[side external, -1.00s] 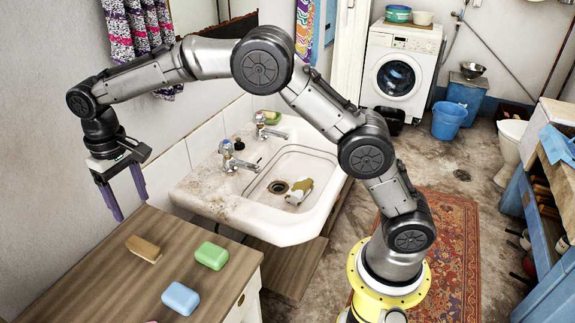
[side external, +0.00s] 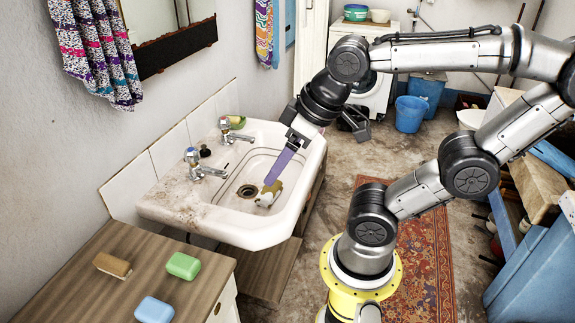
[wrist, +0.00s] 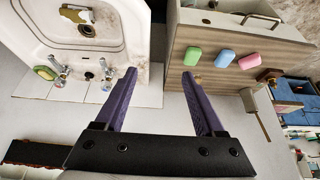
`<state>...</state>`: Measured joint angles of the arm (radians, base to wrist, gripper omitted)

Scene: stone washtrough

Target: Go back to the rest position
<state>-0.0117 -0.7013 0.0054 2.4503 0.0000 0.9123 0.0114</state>
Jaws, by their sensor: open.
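My gripper (wrist: 159,75) is open and empty, with two purple fingers spread apart in the wrist view. In the side view its fingers hang tilted over the stone sink (side external: 265,232), and one finger hides most of the other. A yellow-and-white object (side external: 268,194) lies in the basin beside the drain, close below the fingertips in the picture. I cannot tell the exact height gap. The same object shows at the top left of the wrist view (wrist: 78,14). No marker of the rest position is visible.
A wooden-topped cabinet (side external: 75,290) stands left of the sink. On it are a brown brush (side external: 112,265), a green soap (side external: 183,265) and a blue soap (side external: 154,310). Two taps (side external: 205,165) rise from the sink's back edge. A pink soap (wrist: 249,61) shows in the wrist view.

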